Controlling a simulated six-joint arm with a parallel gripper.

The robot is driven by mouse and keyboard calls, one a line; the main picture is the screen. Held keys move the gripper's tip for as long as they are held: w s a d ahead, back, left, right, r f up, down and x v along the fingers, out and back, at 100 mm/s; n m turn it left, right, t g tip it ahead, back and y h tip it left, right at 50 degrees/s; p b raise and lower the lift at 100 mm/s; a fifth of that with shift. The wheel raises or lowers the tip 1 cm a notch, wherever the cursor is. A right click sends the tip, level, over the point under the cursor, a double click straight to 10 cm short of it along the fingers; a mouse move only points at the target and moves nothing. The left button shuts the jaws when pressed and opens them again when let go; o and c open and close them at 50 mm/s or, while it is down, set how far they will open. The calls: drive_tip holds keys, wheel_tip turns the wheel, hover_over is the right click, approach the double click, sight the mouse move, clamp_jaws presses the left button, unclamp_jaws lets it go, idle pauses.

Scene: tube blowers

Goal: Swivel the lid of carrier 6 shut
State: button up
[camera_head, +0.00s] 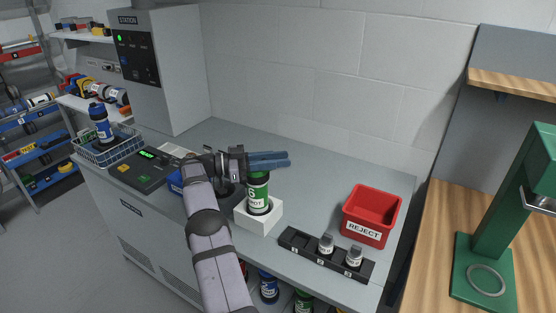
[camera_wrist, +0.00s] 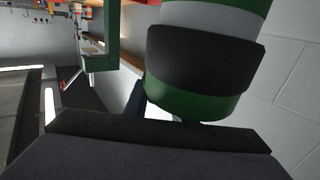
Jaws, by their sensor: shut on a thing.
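Carrier 6 (camera_head: 258,196), a green, white and black tube with a 6 on its label, stands upright in a white block (camera_head: 260,219) on the grey bench. My gripper (camera_head: 288,159) lies level across its top, its blue fingers pointing right, shut on the lid. In the wrist view the carrier (camera_wrist: 205,55) fills the upper middle, with green, white and black bands. Its green end (camera_wrist: 190,103) is close to my fingers. The fingers hide the lid's top in the head view, so I cannot tell how far the lid is turned.
A red REJECT bin (camera_head: 371,216) and a black rack (camera_head: 300,245) with two small grey-topped pieces stand to the right. A control panel (camera_head: 142,169) and a wire basket (camera_head: 92,153) holding a blue carrier (camera_head: 102,128) are left. The bench behind my gripper is clear.

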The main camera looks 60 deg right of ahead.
drive_tip(key=o, duration=1.1)
drive_tip(key=shift+c, duration=0.2)
wheel_tip(320, 180, up, 10)
drive_tip(key=p, duration=0.1)
drive_tip(key=shift+p, duration=0.3)
